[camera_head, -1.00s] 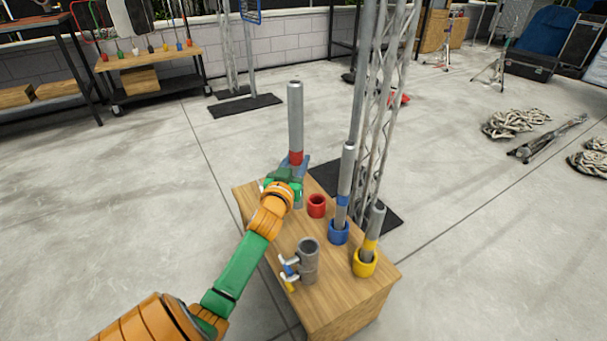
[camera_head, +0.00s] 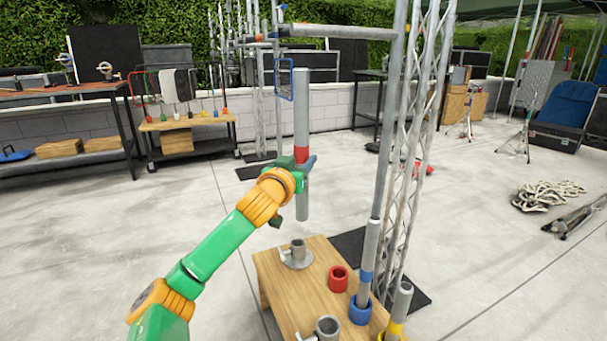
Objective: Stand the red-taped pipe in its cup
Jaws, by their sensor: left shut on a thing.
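The red-taped pipe (camera_head: 302,108) is a grey tube with a red band near its middle. My left gripper (camera_head: 303,163) is shut on it just below the band and holds it upright in the air. Its lower end hangs above the far left part of the wooden box top, clear of it. The red cup (camera_head: 338,278) stands empty on the box, lower and to the right of the pipe. My right gripper is not in view.
On the wooden box (camera_head: 277,270), a grey holder (camera_head: 296,254) stands at the far left. A blue-taped pipe (camera_head: 369,252) stands in a blue cup (camera_head: 360,310), and a yellow-taped pipe (camera_head: 401,301) is nearer. A lattice truss (camera_head: 411,150) rises behind the box.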

